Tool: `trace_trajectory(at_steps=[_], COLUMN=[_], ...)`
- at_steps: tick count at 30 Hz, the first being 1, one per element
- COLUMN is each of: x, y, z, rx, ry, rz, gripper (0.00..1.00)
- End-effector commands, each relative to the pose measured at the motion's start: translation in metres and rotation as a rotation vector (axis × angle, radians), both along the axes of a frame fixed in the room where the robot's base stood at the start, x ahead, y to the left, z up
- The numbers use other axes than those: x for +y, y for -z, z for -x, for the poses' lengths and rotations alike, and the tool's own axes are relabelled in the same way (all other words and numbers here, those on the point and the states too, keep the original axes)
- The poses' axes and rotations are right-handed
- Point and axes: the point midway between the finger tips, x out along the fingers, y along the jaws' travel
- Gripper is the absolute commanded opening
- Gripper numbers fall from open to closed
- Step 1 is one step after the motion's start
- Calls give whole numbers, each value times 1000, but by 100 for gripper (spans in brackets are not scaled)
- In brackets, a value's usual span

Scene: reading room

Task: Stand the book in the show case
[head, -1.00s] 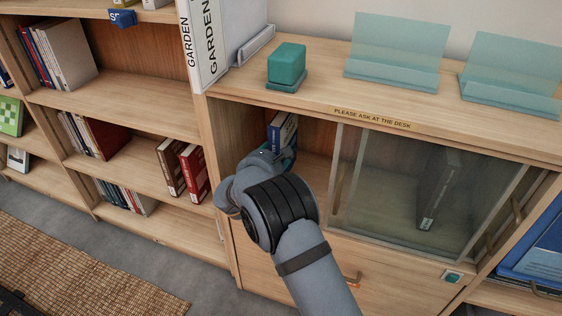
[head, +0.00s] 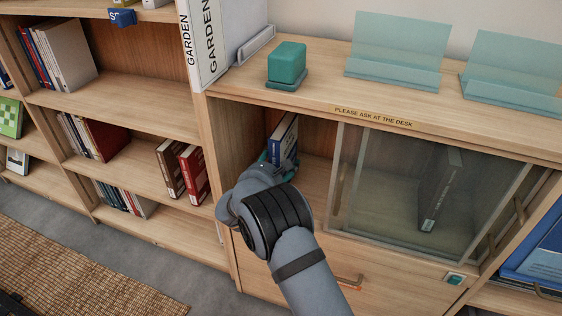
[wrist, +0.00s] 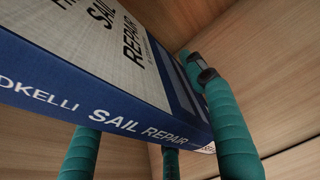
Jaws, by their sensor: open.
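The book, with a blue spine and a pale cover reading SAIL REPAIR, stands in the open left part of the show case (head: 320,172). It shows in the head view (head: 286,138) and close up in the wrist view (wrist: 110,110). In the head view it looks roughly upright with a slight slant; its lower end is hidden behind my gripper. My gripper (head: 276,163) is open at the case opening, with teal fingers on both sides of the book's near part. Whether any finger touches it, I cannot tell.
The sliding glass (head: 395,190) covers the right part of the case, with a dark book (head: 442,190) behind it. A teal block (head: 287,62) and clear teal stands (head: 396,50) are on top. A wooden upright (head: 212,150) borders the opening's left.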

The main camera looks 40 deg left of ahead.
Motion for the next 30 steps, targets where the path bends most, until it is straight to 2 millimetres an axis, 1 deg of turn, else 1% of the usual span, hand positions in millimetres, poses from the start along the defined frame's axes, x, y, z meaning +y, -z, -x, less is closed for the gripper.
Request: trace_trajectory(at_steps=[6, 10, 14, 15, 21, 25, 30], x=[0, -2, -8, -9, -22, -28, -32], y=[-2, -5, -13, -15, -28, -33, -36], z=[0, 10, 31, 40, 78, 97, 109], rx=[0, 1, 0, 0, 1, 1, 0], ry=[0, -2, -4, -6, -3, -2, -1], rz=[0, 1, 1, 3, 1, 1, 1], gripper=[55, 55, 55, 55, 55, 55, 55])
